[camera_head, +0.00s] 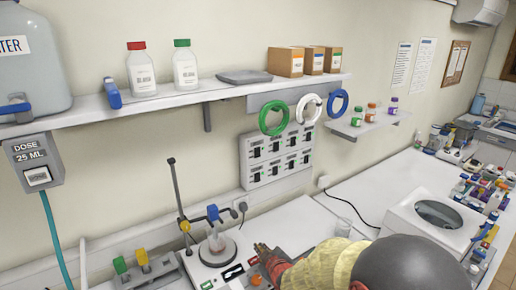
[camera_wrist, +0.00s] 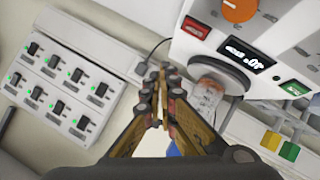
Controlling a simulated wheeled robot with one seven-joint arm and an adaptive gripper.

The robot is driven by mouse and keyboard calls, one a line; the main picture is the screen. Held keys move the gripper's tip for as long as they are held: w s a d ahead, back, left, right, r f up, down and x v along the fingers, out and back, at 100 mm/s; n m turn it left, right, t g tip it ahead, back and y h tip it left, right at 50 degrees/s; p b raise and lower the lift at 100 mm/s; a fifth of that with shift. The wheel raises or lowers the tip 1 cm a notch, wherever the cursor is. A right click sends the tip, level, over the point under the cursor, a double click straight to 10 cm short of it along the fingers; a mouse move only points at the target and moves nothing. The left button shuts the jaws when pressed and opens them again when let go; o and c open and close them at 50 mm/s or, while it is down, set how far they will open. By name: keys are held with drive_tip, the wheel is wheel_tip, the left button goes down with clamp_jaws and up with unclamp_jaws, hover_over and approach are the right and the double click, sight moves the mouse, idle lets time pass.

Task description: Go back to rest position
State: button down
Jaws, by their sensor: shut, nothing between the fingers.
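My gripper (camera_head: 264,251) reaches in from the bottom right of the head view, near the front right of the hotplate stirrer (camera_head: 208,265). In the wrist view my gripper (camera_wrist: 163,70) has its fingers together with nothing between them. The stirrer's front (camera_wrist: 235,45) with an orange knob, a red button and a green button fills the upper right there. A flask (camera_head: 215,240) stands on the stirrer's round plate in the head view.
A switch panel (camera_head: 277,155) is on the wall behind; it also shows in the wrist view (camera_wrist: 60,85). A shelf (camera_head: 190,97) with bottles runs above. A stand rod (camera_head: 178,200) rises beside the stirrer.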

drive_tip(key=s+d+r+m+g+h+b, duration=0.2)
drive_tip(key=s+d+r+m, duration=0.2)
drive_tip(key=s+d+r, duration=0.35)
drive_tip(key=s+d+r+m+g+b, duration=0.1)
drive_tip(key=s+d+m, duration=0.1)
drive_tip(key=s, duration=0.7)
drive_tip(key=s+d+r+m+g+h+b, duration=0.1)
drive_tip(key=s+d, duration=0.4)
drive_tip(key=s, duration=0.5)
drive_tip(key=s+d+r+m+g+b, duration=0.1)
drive_tip(key=s+d+r+m+g, duration=0.1)
drive_tip(key=s, duration=0.8)
drive_tip(key=shift+d+r+m+h, duration=0.35)
drive_tip(key=shift+d+m+h, duration=0.05)
drive_tip(key=shift+d+m, duration=0.45)
